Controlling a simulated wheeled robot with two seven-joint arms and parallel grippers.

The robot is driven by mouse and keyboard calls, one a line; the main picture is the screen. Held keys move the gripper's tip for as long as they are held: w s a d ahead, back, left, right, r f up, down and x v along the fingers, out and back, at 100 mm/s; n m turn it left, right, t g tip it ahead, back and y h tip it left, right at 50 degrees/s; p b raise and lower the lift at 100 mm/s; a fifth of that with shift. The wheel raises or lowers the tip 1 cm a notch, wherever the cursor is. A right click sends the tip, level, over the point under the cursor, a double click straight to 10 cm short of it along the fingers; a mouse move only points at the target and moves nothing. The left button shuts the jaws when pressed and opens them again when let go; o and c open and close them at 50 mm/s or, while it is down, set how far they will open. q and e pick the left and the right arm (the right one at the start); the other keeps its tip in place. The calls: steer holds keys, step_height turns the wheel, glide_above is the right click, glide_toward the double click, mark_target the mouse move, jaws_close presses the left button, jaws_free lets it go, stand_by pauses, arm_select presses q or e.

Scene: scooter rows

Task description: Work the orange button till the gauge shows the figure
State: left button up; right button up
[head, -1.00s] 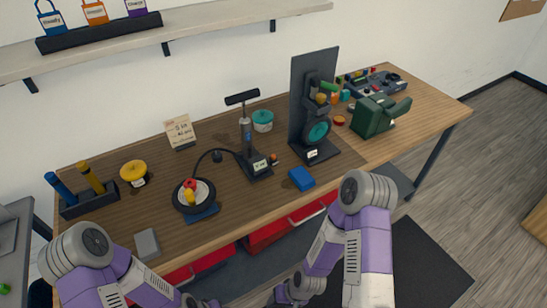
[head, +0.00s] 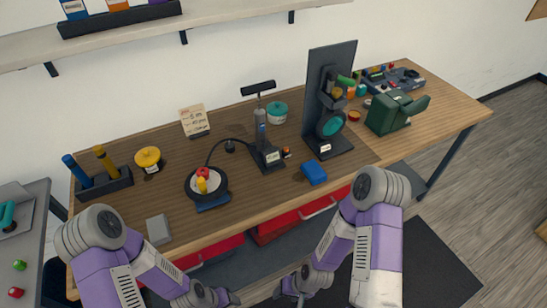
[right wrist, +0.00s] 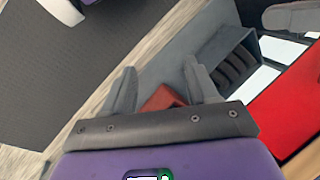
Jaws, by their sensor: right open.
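A small orange button (head: 287,153) sits on the dark base of the hand pump (head: 262,133), in the middle of the wooden bench. Beside it on the base is a small pale gauge display (head: 272,157), too small to read. A hose runs from the pump to a small wheel (head: 206,185). A cream card (head: 195,121) with writing stands behind; its figure is not clearly legible.
A blue block (head: 314,172), a grey block (head: 158,229) and a yellow spool (head: 148,159) lie on the bench. A black stand with a teal disc (head: 330,124) and a green machine (head: 394,112) stand right of the pump. Red drawers (head: 210,254) are under the front edge.

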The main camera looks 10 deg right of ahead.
jaws_close()
stand_by(0.3)
stand_by(1.5)
